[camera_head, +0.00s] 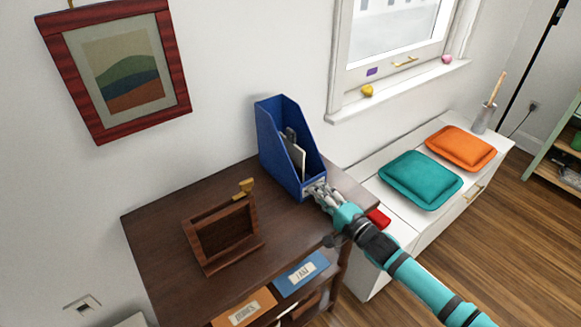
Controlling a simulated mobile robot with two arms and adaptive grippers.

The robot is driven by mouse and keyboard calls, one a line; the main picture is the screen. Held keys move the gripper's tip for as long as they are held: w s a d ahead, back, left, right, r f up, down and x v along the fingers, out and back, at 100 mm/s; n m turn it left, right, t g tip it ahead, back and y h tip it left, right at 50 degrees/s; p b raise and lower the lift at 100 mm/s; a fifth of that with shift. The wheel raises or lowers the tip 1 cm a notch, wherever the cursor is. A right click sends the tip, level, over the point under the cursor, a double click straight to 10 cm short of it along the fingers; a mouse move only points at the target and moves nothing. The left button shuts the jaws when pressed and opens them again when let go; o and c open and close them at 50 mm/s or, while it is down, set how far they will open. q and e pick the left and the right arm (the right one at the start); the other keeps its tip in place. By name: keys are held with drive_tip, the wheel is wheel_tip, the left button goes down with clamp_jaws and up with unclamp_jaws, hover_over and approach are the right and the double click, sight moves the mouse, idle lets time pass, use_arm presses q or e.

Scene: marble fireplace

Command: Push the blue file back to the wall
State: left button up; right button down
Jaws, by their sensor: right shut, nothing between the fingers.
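The blue file (272,140) stands upright on the dark wooden cabinet top (165,225), near the white wall. Some papers show inside it. My right gripper (313,190) is shut and empty, with its fingertips at the low front of the file, by its label. The fingers look to be touching the file or very close to it; I cannot tell which. The file's back looks close to the wall, but the exact gap is hard to judge. My left gripper is not in view.
A wooden frame stand (225,235) is left of the file. A small red object (378,218) lies right of my gripper. A white bench (400,215) with teal (420,180) and orange (460,148) cushions is at right. A framed picture (118,70) hangs above.

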drive_tip(key=shift+w+a, duration=0.35)
drive_tip(key=shift+w, duration=0.05)
drive_tip(key=shift+w+a+b, duration=0.35)
drive_tip(key=shift+w+b, duration=0.15)
drive_tip(key=shift+b, duration=0.1)
drive_tip(key=shift+w+a+f, duration=0.1)
drive_tip(key=shift+w+a, duration=0.25)
drive_tip(key=shift+s+d+f+p, duration=0.15)
drive_tip(key=shift+s+p, duration=0.15)
drive_tip(key=shift+p, duration=0.05)
drive_tip(key=shift+p+v, duration=0.75)
drive_tip(key=shift+v, duration=0.6)
